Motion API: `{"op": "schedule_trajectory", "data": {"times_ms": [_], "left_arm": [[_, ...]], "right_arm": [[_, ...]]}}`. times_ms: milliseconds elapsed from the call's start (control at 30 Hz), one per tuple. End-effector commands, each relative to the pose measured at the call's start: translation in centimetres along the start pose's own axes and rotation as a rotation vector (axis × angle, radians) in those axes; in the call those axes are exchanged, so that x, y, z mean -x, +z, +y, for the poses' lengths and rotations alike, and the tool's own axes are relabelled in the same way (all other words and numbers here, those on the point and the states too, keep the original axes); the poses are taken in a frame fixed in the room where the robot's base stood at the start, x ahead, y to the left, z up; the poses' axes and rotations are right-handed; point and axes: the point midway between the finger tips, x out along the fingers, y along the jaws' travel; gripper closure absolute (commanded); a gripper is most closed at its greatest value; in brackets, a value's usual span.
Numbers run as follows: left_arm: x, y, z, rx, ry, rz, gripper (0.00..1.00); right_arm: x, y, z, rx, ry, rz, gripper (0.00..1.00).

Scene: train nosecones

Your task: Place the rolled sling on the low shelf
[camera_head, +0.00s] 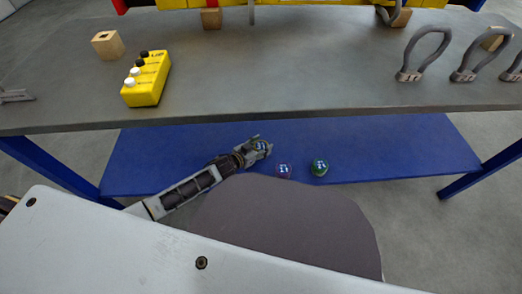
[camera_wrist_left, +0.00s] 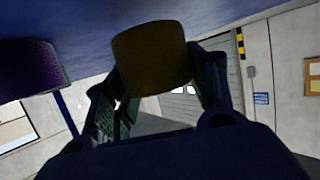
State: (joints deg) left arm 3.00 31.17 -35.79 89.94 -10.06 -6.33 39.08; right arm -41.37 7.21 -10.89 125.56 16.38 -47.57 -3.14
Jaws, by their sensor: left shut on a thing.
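My left gripper (camera_head: 262,147) reaches in under the grey tabletop and is over the blue low shelf (camera_head: 400,150). It is shut on a rolled sling (camera_head: 260,146), of which the head view shows only a small round end. In the left wrist view the held sling (camera_wrist_left: 152,58) is a dull yellow-brown roll between the two fingers (camera_wrist_left: 160,85), with the blue shelf surface (camera_wrist_left: 90,25) close by. I cannot tell whether the roll touches the shelf. My right gripper is not in view.
The grey tabletop (camera_head: 250,90) overhangs the shelf and carries a yellow pendant (camera_head: 148,80) and grey shackles (camera_head: 425,55). The shelf's right part is clear.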

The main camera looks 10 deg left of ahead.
Motion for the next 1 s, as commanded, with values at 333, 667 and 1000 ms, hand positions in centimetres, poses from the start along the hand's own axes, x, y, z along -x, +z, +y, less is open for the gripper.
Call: {"op": "schedule_trajectory", "data": {"times_ms": [333, 667, 1000], "left_arm": [[-0.9, 2.3, 0.0, 0.002, 0.0, 0.001, 0.74], [-0.9, 2.3, 0.0, 0.001, 0.0, 0.001, 0.74], [-0.9, 2.6, 0.0, 0.0, 0.0, -0.001, 0.23]], "right_arm": [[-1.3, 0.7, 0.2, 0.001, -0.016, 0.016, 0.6], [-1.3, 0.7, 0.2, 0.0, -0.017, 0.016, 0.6], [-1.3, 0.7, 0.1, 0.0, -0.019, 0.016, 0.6]]}}
